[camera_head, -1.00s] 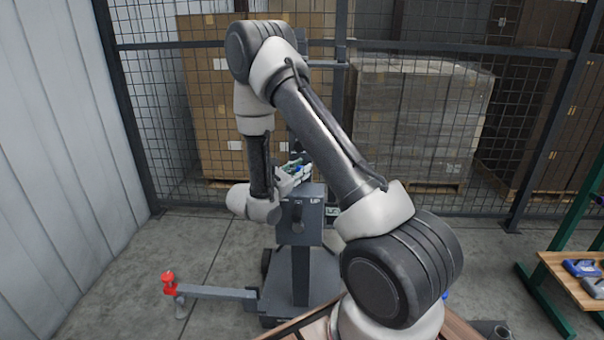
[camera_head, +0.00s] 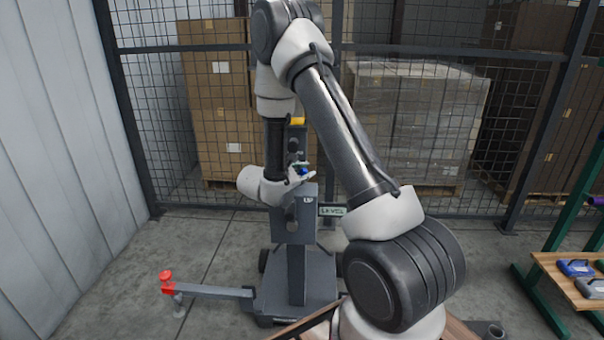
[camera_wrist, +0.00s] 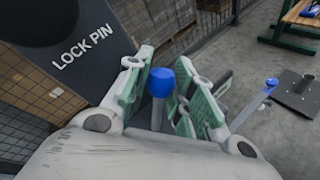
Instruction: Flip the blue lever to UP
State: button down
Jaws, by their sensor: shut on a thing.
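The blue lever shows in the wrist view as a round blue knob (camera_wrist: 161,81) on a grey stem, between my gripper's green-padded fingers (camera_wrist: 168,88). My gripper is shut on it. The post's box (camera_head: 308,219) bears a label that reads "UP". Whether the lever stands at that mark cannot be told, as my arm and fingers cover much of it.
The post stands on a dark wheeled base (camera_head: 290,285). A low bar with a red knob (camera_head: 166,276) extends left. A "LOCK PIN" panel (camera_wrist: 85,47) is close by in the wrist view. Mesh fencing (camera_head: 400,120) is behind.

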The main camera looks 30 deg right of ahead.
dwell(0.3)
jog(key=c, duration=1.5)
grip_release()
jog(key=shift+o, duration=0.2)
jog(key=v, duration=1.2)
jog(key=shift+f, duration=0.1)
